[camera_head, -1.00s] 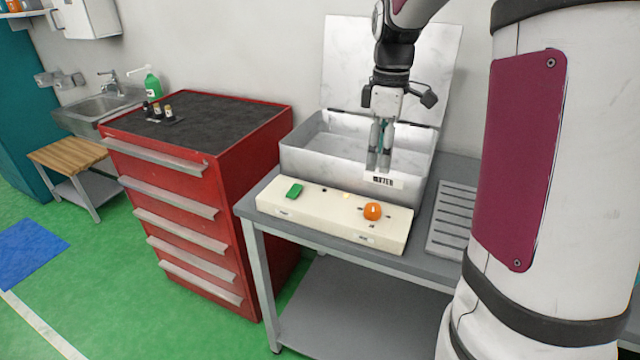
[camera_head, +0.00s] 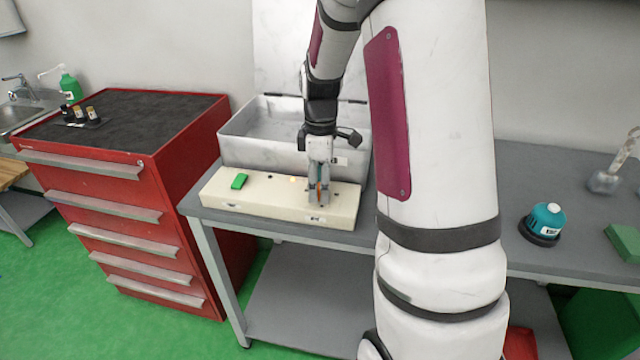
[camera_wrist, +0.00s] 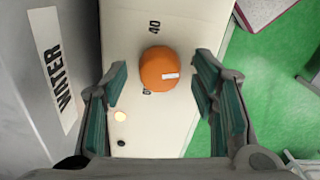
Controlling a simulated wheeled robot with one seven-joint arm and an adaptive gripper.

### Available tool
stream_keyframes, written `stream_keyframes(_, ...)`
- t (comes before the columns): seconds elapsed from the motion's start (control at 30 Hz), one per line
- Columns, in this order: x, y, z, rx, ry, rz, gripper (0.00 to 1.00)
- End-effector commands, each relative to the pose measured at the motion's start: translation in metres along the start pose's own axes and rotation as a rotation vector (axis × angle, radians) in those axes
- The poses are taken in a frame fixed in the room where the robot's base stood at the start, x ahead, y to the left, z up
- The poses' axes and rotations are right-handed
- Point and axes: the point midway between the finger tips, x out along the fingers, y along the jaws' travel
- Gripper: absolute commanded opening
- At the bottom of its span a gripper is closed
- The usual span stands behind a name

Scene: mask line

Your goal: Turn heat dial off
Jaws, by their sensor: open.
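The orange heat dial (camera_wrist: 160,68) is a round knob with a white mark, on top of a cream control panel (camera_wrist: 128,25). The number 40 is printed near it. My gripper (camera_wrist: 160,82) is open, its teal-padded fingers to the left and right of the dial, with gaps showing in the wrist view. In the head view my gripper (camera_head: 318,196) points down over the right part of the panel and hides most of the dial. Only an orange sliver shows between the fingers. I cannot tell how far the fingertips reach down beside the dial.
The panel also has a green switch (camera_head: 239,181) and a small lit lamp (camera_head: 293,179). The metal bath (camera_head: 240,152), labelled WATER, stands right behind the panel. A red drawer cabinet (camera_head: 185,165) is to the left. A teal burner (camera_head: 545,220) stands on the bench to the right.

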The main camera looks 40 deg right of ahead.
Motion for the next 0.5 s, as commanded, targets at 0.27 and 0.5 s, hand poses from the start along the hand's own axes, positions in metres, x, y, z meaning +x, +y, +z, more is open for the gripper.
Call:
stream_keyframes(0.27, 0.0036, 0.0001, -0.0001, 0.0, 0.0, 0.001, 0.53)
stream_keyframes(0.5, 0.0034, 0.0, -0.0002, 0.0, 0.0, 0.001, 0.15)
